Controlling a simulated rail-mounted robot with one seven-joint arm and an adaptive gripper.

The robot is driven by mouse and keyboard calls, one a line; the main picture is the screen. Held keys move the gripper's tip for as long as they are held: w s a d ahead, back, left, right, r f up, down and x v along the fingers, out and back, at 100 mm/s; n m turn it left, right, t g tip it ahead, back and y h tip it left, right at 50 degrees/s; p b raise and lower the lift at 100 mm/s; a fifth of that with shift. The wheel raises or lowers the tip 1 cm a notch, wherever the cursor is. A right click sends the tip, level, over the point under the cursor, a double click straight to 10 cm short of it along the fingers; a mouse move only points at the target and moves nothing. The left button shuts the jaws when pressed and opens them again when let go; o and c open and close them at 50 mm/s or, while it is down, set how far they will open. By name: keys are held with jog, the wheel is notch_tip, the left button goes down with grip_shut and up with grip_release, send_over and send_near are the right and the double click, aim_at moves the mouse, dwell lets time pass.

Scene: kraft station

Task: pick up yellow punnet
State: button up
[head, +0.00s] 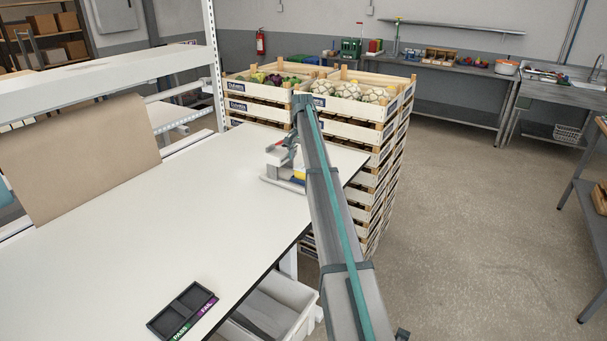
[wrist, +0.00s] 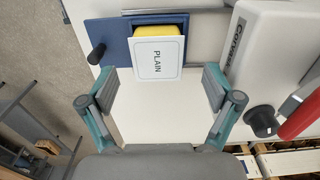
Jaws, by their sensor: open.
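The yellow punnet (wrist: 172,46) sits in a blue holder (wrist: 116,32) at the top of the wrist view. Its front is mostly covered by a white card (wrist: 157,62) reading "PLAIN". In the head view a small patch of yellow (head: 299,173) shows beside my arm, next to the machine on the bench. My gripper (wrist: 160,86) is open and empty in the wrist view. Its two fingers are spread to either side, just below the card, with white bench surface between them.
A white machine (wrist: 262,50) with a black knob and red handle stands close right of the holder in the wrist view. A black knob (wrist: 97,53) juts out at left. A pass/fail tray (head: 183,308) lies on the white bench (head: 110,240). Stacked crates (head: 375,130) stand behind.

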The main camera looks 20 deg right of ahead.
aim_at(304, 170)
jog(key=f+p, duration=0.1)
jog(key=f, duration=0.1)
jog(key=f+p, duration=0.1)
jog(key=f, duration=0.1)
jog(key=shift+s+d, duration=0.15)
jog(key=shift+d, duration=0.05)
jog(key=shift+f, duration=0.55)
jog(key=c, duration=1.2)
jog(key=shift+r, duration=0.1)
